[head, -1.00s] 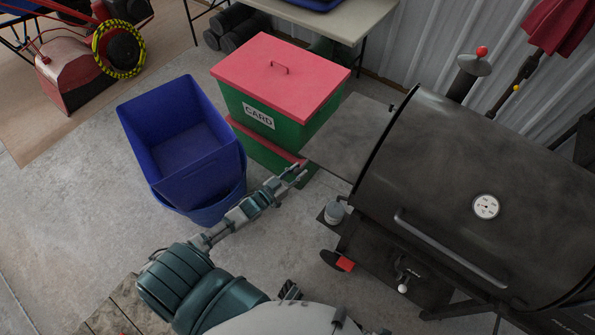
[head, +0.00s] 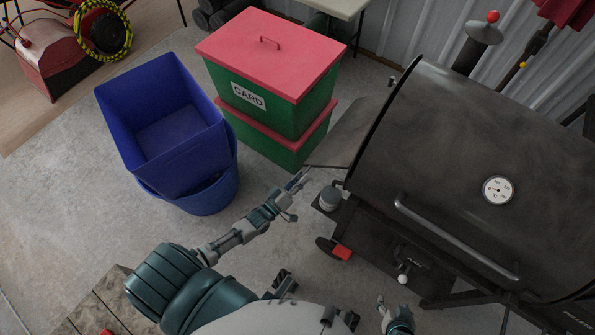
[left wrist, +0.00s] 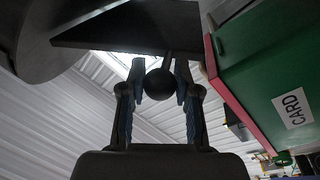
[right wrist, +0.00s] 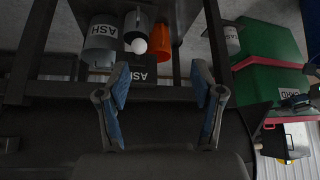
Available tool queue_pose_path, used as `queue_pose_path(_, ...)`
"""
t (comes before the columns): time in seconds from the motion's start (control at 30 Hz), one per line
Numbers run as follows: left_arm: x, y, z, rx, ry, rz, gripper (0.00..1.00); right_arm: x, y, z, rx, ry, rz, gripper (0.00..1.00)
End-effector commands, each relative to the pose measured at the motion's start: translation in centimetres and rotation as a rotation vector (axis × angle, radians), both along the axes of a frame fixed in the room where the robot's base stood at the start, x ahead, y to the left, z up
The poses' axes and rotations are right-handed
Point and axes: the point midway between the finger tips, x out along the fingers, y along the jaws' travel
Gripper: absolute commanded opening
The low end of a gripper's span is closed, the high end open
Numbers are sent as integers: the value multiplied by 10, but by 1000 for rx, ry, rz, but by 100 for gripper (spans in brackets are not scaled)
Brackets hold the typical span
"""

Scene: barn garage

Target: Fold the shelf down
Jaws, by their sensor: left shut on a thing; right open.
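The shelf (head: 352,128) is a dark flat plate on the left side of the black grill (head: 470,170), sloping down away from it in the head view. My left gripper (head: 300,180) is at its lower outer corner. In the left wrist view, the left fingers (left wrist: 160,75) are shut on a round black knob (left wrist: 160,84), with the dark shelf plate (left wrist: 130,27) just above. My right gripper (head: 384,306) is low in front of the grill. In the right wrist view it is open and empty (right wrist: 162,75), its fingers apart below the grill's underside items.
Green boxes with a red lid (head: 270,50) stand left of the shelf, and blue bins (head: 165,110) farther left. A small can (head: 329,198) is at the grill's front left. The right wrist view shows an ash bucket (right wrist: 101,45) and an orange cup (right wrist: 163,45).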

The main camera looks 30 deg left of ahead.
Motion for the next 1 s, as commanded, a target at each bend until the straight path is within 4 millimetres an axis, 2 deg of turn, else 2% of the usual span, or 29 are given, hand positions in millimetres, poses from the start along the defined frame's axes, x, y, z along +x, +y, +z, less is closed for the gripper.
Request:
queue_pose_path(0.03, -3, -6, -17, -39, 20, -1, 0, 13, 5, -2, 17, -66, 4, 67)
queue_pose_path(0.2, -5, -30, -38, -195, 34, 0, 0, 56, 22, 19, 83, -329, 15, 67)
queue_pose_path(0.4, -8, -61, -55, -384, 51, 1, 0, 90, 36, 53, 157, -611, 23, 67)
queue_pose_path(0.7, -11, -104, -68, -624, 70, 0, 0, 108, 47, 97, 239, -912, 26, 67)
queue_pose_path(1.0, -13, -131, -70, -765, 81, 0, 0, 110, 50, 120, 280, -1058, 25, 67)
